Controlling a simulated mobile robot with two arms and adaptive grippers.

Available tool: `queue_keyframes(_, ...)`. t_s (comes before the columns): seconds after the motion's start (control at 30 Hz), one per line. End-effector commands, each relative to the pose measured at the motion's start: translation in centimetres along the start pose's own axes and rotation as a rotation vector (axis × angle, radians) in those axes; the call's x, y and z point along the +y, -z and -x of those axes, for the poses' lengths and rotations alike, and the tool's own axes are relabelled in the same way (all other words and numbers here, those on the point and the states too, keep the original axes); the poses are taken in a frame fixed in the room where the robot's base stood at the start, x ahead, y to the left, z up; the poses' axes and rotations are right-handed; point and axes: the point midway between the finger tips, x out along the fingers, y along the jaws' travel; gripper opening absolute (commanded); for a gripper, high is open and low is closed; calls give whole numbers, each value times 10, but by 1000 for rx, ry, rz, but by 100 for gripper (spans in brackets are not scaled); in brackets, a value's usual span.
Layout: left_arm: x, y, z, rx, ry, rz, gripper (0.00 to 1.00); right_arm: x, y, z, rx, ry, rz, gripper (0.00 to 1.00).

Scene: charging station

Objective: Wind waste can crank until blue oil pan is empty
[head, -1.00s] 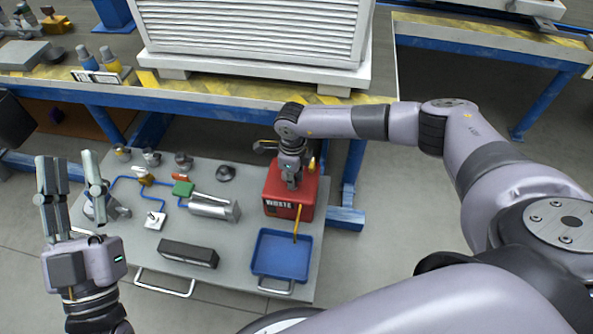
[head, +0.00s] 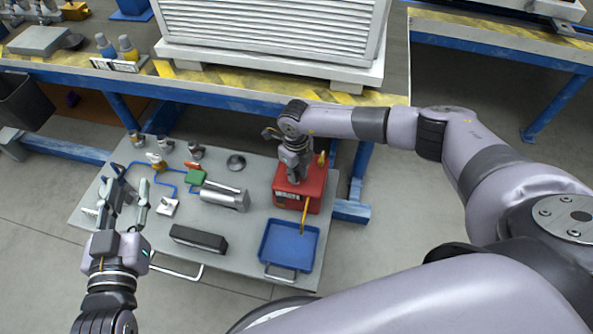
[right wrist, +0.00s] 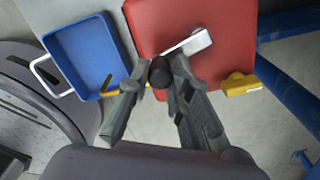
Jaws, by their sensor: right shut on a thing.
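The red waste can (head: 312,190) stands at the right end of the grey cart; it also fills the top of the right wrist view (right wrist: 215,20). Its crank (right wrist: 187,44) is a pale arm on top with a dark knob (right wrist: 159,72). My right gripper (head: 293,180) is shut on that knob, with fingers on both sides (right wrist: 158,88). The blue oil pan (head: 290,222) lies in front of the can, under a yellow spout; its visible floor is plain blue (right wrist: 85,52). My left gripper (head: 124,190) is open and appears empty over the cart's left end.
The grey cart top (head: 255,200) also holds a dark block (head: 198,239), a silver cylinder (head: 225,198), a green block (head: 196,177) with blue tubing, and several small fittings. A blue-framed bench (head: 200,85) with a large white louvred unit stands behind. Floor at the right is clear.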

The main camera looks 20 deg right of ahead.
Motion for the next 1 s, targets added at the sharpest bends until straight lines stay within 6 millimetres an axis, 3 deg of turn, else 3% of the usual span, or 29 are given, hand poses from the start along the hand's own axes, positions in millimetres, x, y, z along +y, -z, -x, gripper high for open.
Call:
queue_keyframes(0.17,0,0,0,1,0,0,32,-1,-1,1,-3,1,0,0)
queue_keyframes(0.2,0,0,0,1,0,0,32,-1,-1,1,-3,1,0,20)
queue_keyframes(0.5,0,0,0,1,0,0,32,-1,0,0,-2,1,1,40)
queue_keyframes(0.83,0,0,0,3,-1,0,32,0,0,2,-1,0,1,41)
queue_keyframes(1.0,0,0,0,2,0,0,32,-1,-2,23,-5,0,1,41)
